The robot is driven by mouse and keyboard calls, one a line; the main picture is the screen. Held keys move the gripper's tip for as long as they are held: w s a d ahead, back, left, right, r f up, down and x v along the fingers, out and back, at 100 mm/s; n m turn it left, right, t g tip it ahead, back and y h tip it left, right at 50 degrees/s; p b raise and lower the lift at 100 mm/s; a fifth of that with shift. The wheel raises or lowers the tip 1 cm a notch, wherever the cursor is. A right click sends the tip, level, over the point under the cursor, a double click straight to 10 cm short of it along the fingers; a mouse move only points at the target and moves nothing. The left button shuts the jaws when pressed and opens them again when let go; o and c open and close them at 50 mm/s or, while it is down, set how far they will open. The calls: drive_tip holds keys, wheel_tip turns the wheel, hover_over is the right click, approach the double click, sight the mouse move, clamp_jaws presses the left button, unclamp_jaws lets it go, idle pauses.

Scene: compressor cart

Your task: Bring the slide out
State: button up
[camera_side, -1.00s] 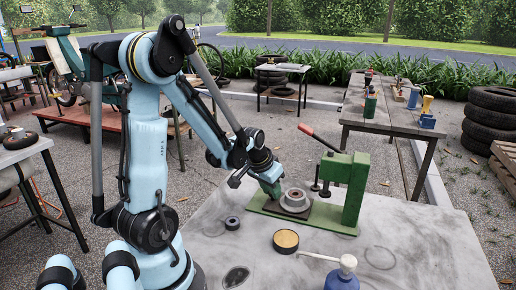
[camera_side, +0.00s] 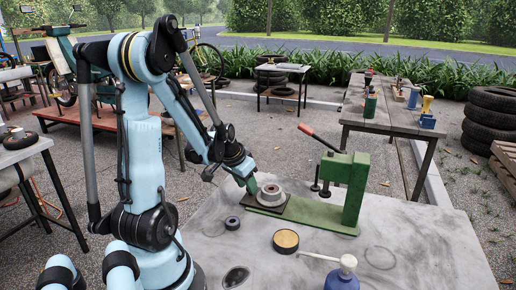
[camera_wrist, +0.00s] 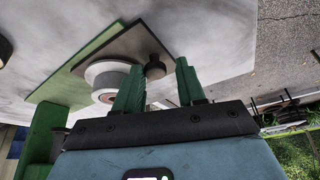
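The slide (camera_side: 265,209) is a dark flat plate on the green base of the press (camera_side: 346,190). It carries a pale ring-shaped part (camera_side: 270,194) and sits at the base's left end, clear of the ram. In the wrist view the slide (camera_wrist: 128,43) has a dark round knob (camera_wrist: 155,67) near one edge, beside the pale part (camera_wrist: 105,78). My gripper (camera_side: 251,187) is at the slide's left end. In the wrist view its green fingers (camera_wrist: 158,66) stand apart on either side of the knob, with visible gaps. The knob is hidden in the side view.
The press's red-handled lever (camera_side: 318,138) rises to the upper left. The table's front middle is mostly clear.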

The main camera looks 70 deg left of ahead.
idle(0.4)
drive_tip(key=shift+v, duration=0.9)
drive_tip(key=v, duration=1)
drive_tip(key=shift+r, duration=0.15)
drive_tip(key=w+d+m+t+h, duration=0.1)
drive_tip(key=w+d+m, duration=0.1)
drive_tip(key=d, duration=0.9)
drive_tip(key=w+d+m+t, duration=0.2)
drive_tip(key=w+d, duration=0.2)
drive_tip(key=d, duration=0.8)
drive_tip(key=shift+w+m+h, duration=0.3)
drive_tip(key=shift+h, duration=0.1)
drive_tip(key=shift+a, duration=0.1)
